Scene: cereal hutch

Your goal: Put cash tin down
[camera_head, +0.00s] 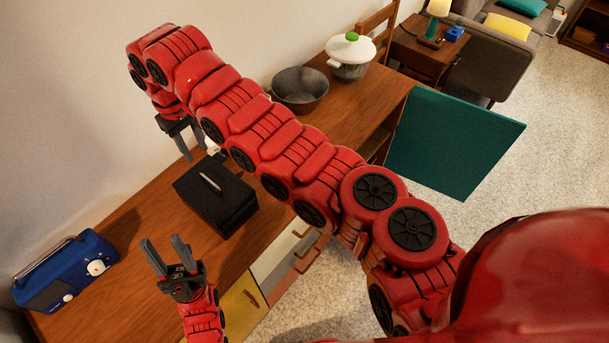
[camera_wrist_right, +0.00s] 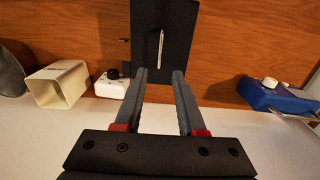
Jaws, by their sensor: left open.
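The cash tin (camera_head: 215,206) is a black box with a pale handle on its lid. It rests on the wooden hutch top (camera_head: 130,215). In the right wrist view the tin (camera_wrist_right: 178,25) lies beyond my fingertips, with no finger touching it. My right gripper (camera_head: 192,156) is open and empty, on the wall side of the tin, pointing down. Its two separated fingers also show in the right wrist view (camera_wrist_right: 159,74). My left gripper (camera_head: 163,241) is open and empty, in front of the tin at the lower left.
A blue radio (camera_head: 65,270) stands at the left. A grey bowl (camera_head: 300,98) and a white pot with a green knob (camera_head: 350,62) stand farther right. A cream box (camera_wrist_right: 60,83) and a white device (camera_wrist_right: 110,88) show in the right wrist view. A teal panel (camera_head: 450,143) juts out right.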

